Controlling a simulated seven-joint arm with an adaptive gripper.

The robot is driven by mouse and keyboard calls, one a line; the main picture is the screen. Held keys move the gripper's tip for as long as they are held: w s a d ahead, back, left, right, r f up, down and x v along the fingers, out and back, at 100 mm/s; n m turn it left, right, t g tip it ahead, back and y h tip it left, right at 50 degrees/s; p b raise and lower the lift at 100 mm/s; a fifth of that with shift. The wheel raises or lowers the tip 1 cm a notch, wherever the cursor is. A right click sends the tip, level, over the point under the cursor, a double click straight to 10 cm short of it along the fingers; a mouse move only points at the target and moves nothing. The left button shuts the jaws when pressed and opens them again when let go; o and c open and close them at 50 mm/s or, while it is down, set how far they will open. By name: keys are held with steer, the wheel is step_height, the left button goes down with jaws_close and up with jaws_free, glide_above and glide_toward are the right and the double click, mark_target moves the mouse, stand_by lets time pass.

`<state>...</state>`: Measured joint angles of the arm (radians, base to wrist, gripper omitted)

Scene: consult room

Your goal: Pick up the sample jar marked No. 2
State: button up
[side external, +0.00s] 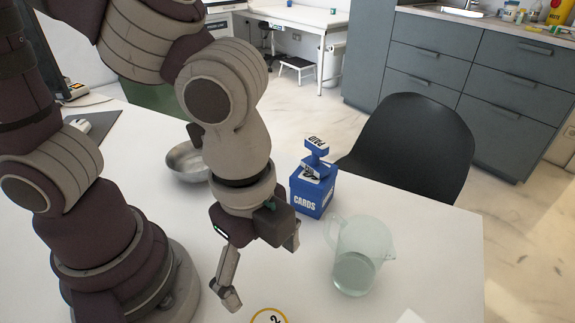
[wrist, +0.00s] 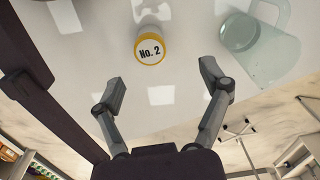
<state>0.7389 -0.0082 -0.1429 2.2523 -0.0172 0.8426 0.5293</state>
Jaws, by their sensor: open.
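The sample jar marked No. 2 (wrist: 150,49) shows in the wrist view at the upper middle, with a white label face and a yellow rim. In the side external view only the top of the jar (side external: 270,317) shows, cut off by the bottom edge. My gripper (wrist: 163,88) is open, and nothing is between its fingers. In the wrist view the jar lies beyond the fingertips, not between them. In the side external view my gripper (side external: 262,274) points down above the white table, its fingers spread apart.
A clear jug (side external: 358,262) with some liquid stands right of my gripper; the jug (wrist: 262,45) is also in the wrist view. A blue CARDS box (side external: 310,196) with a PAID stamp (side external: 317,147) and a metal bowl (side external: 184,164) stand behind. A black chair (side external: 412,145) is beyond the table.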

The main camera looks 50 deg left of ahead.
steer(key=shift+s+d+f+m, duration=0.35)
steer(key=shift+s+f+m, duration=0.15)
steer(key=shift+f, duration=0.15)
steer(key=shift+s+d+f+m, duration=0.35)
steer(key=shift+s+f+m, duration=0.15)
steer(key=shift+f, duration=0.1)
steer(key=f, duration=0.9)
steer(key=shift+w+d+f, duration=0.1)
steer(key=shift+w+d, duration=0.15)
steer(key=shift+w, duration=0.15)
steer(key=c, duration=1.2)
